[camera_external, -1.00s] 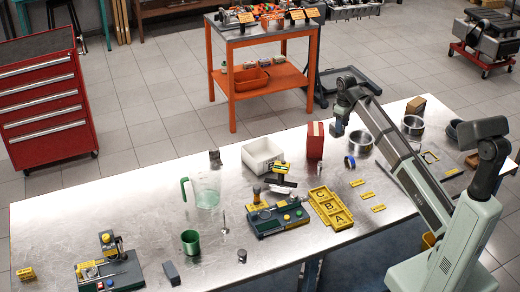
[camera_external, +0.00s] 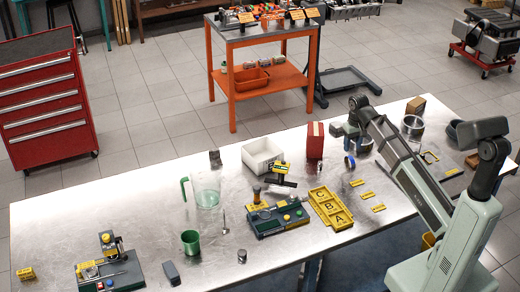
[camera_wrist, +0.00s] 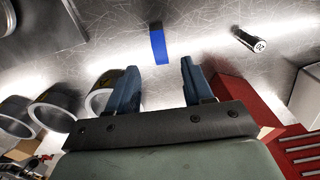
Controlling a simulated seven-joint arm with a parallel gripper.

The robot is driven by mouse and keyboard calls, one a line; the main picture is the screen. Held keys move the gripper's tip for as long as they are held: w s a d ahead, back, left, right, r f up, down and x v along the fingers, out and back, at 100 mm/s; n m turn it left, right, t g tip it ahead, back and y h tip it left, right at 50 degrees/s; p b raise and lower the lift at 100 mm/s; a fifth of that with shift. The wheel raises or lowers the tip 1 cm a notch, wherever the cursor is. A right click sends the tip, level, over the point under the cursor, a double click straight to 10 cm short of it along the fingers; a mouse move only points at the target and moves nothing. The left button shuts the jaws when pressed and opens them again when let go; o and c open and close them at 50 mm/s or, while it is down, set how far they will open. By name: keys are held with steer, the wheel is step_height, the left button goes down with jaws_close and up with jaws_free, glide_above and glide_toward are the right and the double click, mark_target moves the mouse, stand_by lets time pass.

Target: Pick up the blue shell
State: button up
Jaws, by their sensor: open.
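The blue shell (camera_external: 349,162) stands on the metal bench to the right of the red box. In the wrist view the blue shell (camera_wrist: 158,45) shows as a short blue strip ahead of my fingertips, roughly in line with the gap between them. My gripper (camera_wrist: 160,66) is open and empty, one finger on each side of that gap. In the outside view my gripper (camera_external: 347,143) is low, close above the blue shell and apparently apart from it. Its fingertips are too small there to tell the exact gap.
A red box (camera_external: 315,141) stands close left of the gripper; it also shows beside the right finger (camera_wrist: 236,98). Metal rings (camera_wrist: 54,108) stand near the left finger. A dark labelled cylinder (camera_wrist: 249,40) lies ahead right. Yellow plates (camera_external: 367,195) lie in front. Bare bench surrounds the shell.

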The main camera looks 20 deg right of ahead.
mark_target(351, 158)
steer(key=shift+f, duration=2.95)
jaws_close()
